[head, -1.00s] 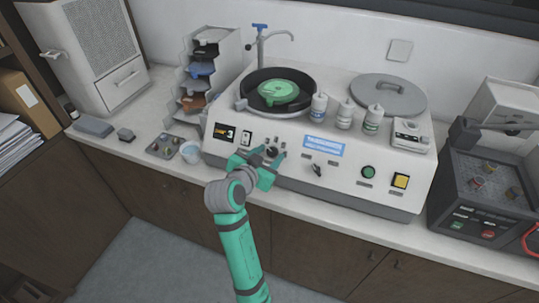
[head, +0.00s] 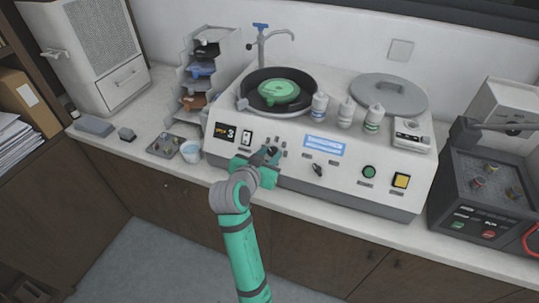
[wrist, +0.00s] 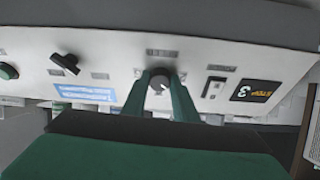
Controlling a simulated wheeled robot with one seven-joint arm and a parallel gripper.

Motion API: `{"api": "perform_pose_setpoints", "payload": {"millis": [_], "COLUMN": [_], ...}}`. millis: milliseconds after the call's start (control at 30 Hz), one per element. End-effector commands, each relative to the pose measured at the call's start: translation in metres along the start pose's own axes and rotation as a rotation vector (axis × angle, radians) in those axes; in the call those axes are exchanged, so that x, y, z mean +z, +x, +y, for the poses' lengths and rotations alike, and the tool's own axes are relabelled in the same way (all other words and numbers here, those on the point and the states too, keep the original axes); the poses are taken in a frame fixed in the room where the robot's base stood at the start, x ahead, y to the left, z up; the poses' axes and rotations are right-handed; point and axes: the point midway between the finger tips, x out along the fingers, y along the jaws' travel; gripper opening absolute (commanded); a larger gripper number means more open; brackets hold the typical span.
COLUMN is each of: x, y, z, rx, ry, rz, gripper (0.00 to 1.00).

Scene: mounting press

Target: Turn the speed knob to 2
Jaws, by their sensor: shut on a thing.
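The speed knob (wrist: 161,83) is a dark round knob with a light mark, on the white front panel of the polishing machine (head: 340,188). My gripper (head: 268,156) is at the panel, and its two green fingers are shut on the knob from both sides in the wrist view (wrist: 161,86). In the head view my fingers mostly hide the knob. The dark display (head: 224,133) reads 3, and it also shows in the wrist view (wrist: 255,91).
A second dark knob (head: 318,169), a green button (head: 369,172) and a yellow button (head: 401,181) are right of my gripper. A rocker switch (head: 247,138) is left. Bottles (head: 346,114) stand on top. A white cup (head: 191,151) is at the left.

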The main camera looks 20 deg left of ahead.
Motion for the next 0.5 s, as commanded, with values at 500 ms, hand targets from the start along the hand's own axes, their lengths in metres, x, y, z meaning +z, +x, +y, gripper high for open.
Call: {"api": "perform_pose_setpoints", "payload": {"millis": [500], "x": [-0.0007], "y": [-0.0013], "z": [0.0014], "rx": [-0.107], "ry": [-0.411], "rz": [0.001], "gripper": [0.04]}}
